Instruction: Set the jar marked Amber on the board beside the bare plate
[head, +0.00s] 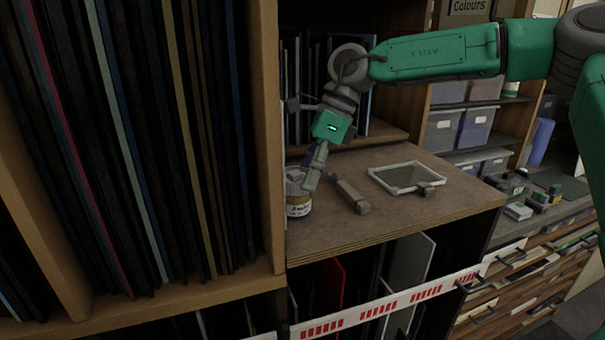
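A small jar (298,207) with a white label and a yellowish band stands upright at the left edge of the brown board top (400,222), close to the wooden upright. Its lettering is too small to read. My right gripper (305,181) reaches down to the jar's top from above right. A finger is beside or against the jar; whether the fingers are closed on it cannot be told. My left gripper is not in view.
A grey-brown bar (350,195) lies between jar and plate, and a small block (427,189) sits at the plate's front corner. Upright sheets fill the rack (130,140) at left. Board at front centre is bare. Small items (530,200) lie on a lower bench at right.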

